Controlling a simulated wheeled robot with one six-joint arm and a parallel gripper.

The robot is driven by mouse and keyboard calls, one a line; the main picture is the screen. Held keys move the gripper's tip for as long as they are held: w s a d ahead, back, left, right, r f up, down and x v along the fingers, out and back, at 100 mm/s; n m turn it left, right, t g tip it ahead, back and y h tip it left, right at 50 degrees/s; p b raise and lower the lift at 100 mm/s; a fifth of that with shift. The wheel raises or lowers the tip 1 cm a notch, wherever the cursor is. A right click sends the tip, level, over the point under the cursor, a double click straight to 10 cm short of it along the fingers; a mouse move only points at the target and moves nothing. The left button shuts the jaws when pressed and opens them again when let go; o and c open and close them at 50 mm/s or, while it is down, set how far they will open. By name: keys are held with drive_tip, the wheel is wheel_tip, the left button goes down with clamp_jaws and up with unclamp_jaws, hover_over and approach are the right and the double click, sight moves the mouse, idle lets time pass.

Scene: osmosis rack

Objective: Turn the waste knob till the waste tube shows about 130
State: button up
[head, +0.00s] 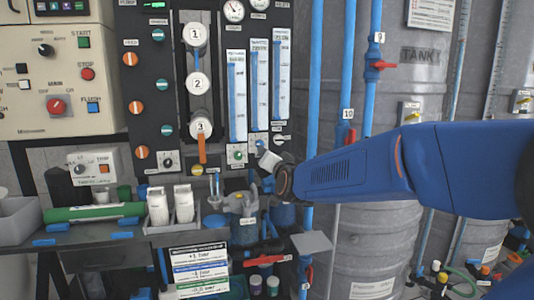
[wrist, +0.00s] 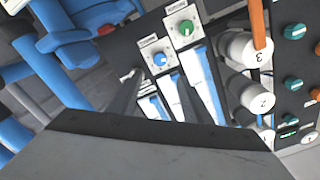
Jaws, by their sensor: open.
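Three upright flow tubes with blue columns stand side by side on the dark panel: the left tube (head: 237,95), the middle tube (head: 259,90) and the right tube (head: 281,80). A green knob (head: 238,156) sits below the left tube and a blue knob (head: 260,143) below the middle one. The wrist view shows the green knob (wrist: 184,28) and blue knob (wrist: 160,59) on white plates. Their labels and the tube scales are too small to read, so I cannot tell which is waste. My gripper (head: 269,160) is open in front of the panel, apart from both knobs.
White caps numbered 1, 2 and 3 (head: 201,127) stand left of the tubes, with an orange handle (head: 202,150) below. Blue pipes (head: 347,70) with red valve handles rise at right before grey tanks (head: 400,80).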

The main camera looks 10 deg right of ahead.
drive_tip(key=s, duration=0.4)
drive_tip(key=shift+s, duration=0.1)
drive_tip(key=s+d+f+n+g, duration=0.2)
drive_tip(key=s+f+g, duration=0.2)
drive_tip(key=s, duration=0.9)
drive_tip(key=s+d+f+n+g, duration=0.2)
drive_tip(key=s+f+g, duration=0.2)
drive_tip(key=s+f, duration=0.7)
drive_tip(key=s+d+f+n+g, duration=0.2)
drive_tip(key=s+f+g, duration=0.3)
drive_tip(key=s, duration=1)
wheel_tip(320, 180, down, 2)
drive_tip(key=shift+d+f+n, duration=0.25)
drive_tip(key=shift+d+n, duration=0.15)
